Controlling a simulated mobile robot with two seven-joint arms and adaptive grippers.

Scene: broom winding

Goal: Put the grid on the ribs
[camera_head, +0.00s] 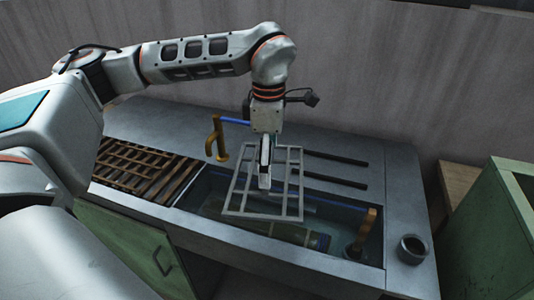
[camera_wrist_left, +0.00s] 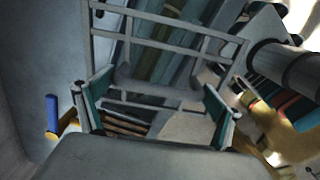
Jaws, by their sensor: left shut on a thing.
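A light grey metal grid (camera_head: 250,215) hangs above the water-filled basin (camera_head: 335,215) in the head view. It also fills the upper part of the left wrist view (camera_wrist_left: 165,20). My left gripper (camera_head: 264,180) points down and is shut on the grid, near its middle in the head view. Its fingers also show in the left wrist view (camera_wrist_left: 155,105). Two dark, parallel ribs (camera_head: 335,157) lie on the grey counter to the right of the grid and look bare. Whether the grid touches anything below is hard to tell. My right gripper is not in view.
A brown slatted rack (camera_head: 155,180) with a grid-like frame lies left of the basin. A greenish cylinder (camera_head: 300,235) lies in the basin. A grey cup (camera_head: 412,248) stands at right.

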